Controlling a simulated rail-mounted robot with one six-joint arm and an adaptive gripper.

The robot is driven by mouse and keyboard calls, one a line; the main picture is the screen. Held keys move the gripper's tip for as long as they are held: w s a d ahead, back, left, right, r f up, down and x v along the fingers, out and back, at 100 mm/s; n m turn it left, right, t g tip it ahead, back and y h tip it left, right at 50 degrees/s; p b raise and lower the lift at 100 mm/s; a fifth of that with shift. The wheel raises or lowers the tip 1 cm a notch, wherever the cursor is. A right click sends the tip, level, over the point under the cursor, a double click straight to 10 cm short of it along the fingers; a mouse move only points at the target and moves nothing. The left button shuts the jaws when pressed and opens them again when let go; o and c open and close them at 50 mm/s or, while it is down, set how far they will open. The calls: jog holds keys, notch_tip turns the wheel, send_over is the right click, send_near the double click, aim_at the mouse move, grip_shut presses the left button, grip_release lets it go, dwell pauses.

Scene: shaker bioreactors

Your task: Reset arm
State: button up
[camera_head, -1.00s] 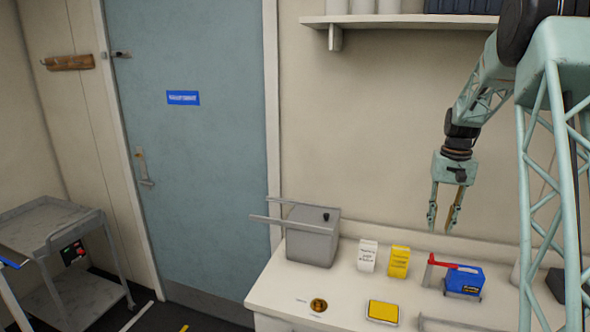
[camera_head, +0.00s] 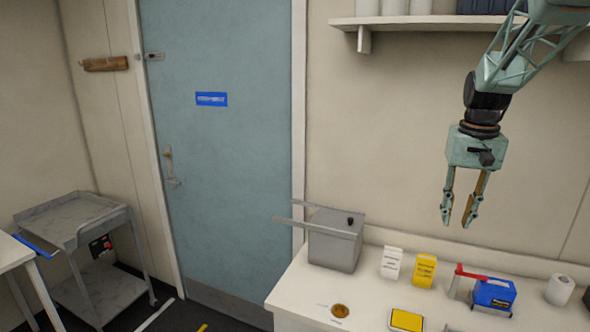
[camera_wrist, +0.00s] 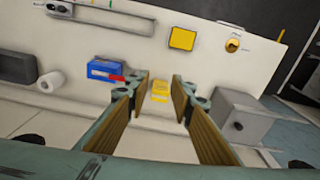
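My gripper (camera_head: 458,222) hangs from my arm above the back of the white counter (camera_head: 290,290), pointing down. Its two fingers are apart with nothing between them. In the wrist view the same open fingers (camera_wrist: 160,85) show wooden-coloured inner pads, with the counter well beyond them. It touches nothing that I can see.
On the counter are a grey box (camera_head: 335,240) with rods, a white box (camera_head: 391,262), a yellow box (camera_head: 424,270), a blue box (camera_head: 494,294) with a red part, a white roll (camera_head: 560,289) and a yellow pad (camera_head: 406,320). A shelf (camera_head: 420,21) is above. A cart (camera_head: 85,225) stands left.

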jog(key=s+a+r+n+b, duration=0.1)
jog(key=s+a+r, duration=0.2)
jog(key=s+a, duration=0.3)
jog(key=s+a+r+t+b, duration=0.15)
jog(key=s+a, duration=0.25)
jog(key=s, duration=0.4)
jog(key=s+a+r+n, duration=0.1)
jog(key=s+a+r, duration=0.2)
jog(key=s+a, duration=0.3)
jog(key=s+a+f+b, duration=0.1)
jog(key=s+a+f, duration=0.1)
jog(key=s, duration=0.6)
jog(key=s+a+f+n+t+b, duration=0.1)
jog(key=s+a+f, duration=0.1)
jog(key=s, duration=0.6)
jog(key=s+a+f+b, duration=0.1)
jog(key=s+a+f, duration=0.1)
jog(key=s, duration=0.6)
jog(key=shift+a+n, duration=0.4)
jog(key=shift+a, duration=0.05)
jog(key=shift+t, duration=0.25)
